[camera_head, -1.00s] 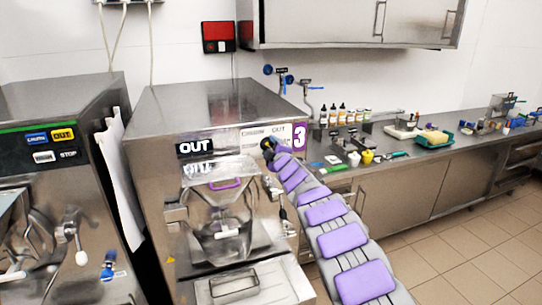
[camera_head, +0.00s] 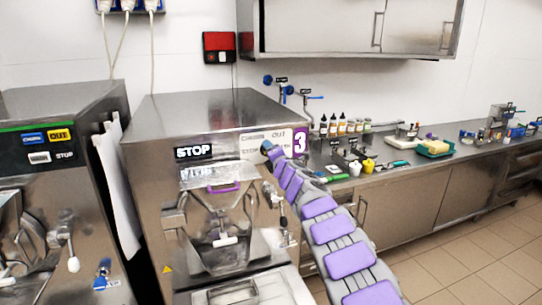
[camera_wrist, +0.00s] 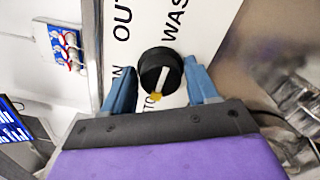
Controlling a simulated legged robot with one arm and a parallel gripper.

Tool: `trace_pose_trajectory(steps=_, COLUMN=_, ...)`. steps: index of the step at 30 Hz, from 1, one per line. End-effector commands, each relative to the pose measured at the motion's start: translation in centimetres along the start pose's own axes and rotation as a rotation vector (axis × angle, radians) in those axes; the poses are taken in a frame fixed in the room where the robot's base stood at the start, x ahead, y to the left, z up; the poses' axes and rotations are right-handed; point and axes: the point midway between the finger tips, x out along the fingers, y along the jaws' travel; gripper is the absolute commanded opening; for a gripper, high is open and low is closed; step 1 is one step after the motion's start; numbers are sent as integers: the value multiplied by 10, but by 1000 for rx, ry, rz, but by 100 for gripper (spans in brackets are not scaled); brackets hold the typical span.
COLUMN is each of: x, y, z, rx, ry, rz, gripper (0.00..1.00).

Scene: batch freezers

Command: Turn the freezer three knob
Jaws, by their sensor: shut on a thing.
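Freezer three (camera_head: 215,118) is the steel machine with a purple "3" label in the head view. Its display (camera_head: 193,152) reads STOP. The black round knob (camera_wrist: 160,66) sits on the white label panel in the wrist view, with its white pointer line towards the partly covered STOP word and a yellow mark at the line's end. My gripper (camera_wrist: 160,72) has its two blue fingers on either side of the knob and is shut on it. In the head view my gripper (camera_head: 270,150) reaches the panel and hides the knob.
Another freezer (camera_head: 55,125) stands to the left, with a white sheet (camera_head: 117,190) between the two. A steel counter (camera_head: 440,160) with bottles and small tools runs along the wall at right. The tiled floor (camera_head: 480,255) at right is clear.

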Motion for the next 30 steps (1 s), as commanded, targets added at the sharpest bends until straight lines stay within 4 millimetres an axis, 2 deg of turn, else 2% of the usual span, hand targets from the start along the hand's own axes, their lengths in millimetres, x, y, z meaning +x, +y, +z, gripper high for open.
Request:
trace_pose_trajectory(steps=1, x=1, y=-6, z=-3, rx=-20, ry=3, rz=-7, gripper=28)
trace_pose_trajectory(steps=9, x=1, y=-6, z=-3, rx=-93, ry=4, rz=-8, gripper=28)
trace_pose_trajectory(steps=23, x=1, y=-6, z=-3, rx=-106, ry=3, rz=-9, gripper=28)
trace_pose_trajectory(steps=24, x=1, y=-6, z=-3, rx=-106, ry=3, rz=-9, gripper=61)
trace_pose_trajectory(steps=28, x=1, y=-5, z=-2, rx=-105, ry=3, rz=-8, gripper=73)
trace_pose_trajectory(steps=30, x=0, y=-4, z=-2, rx=-105, ry=2, rz=-6, gripper=74)
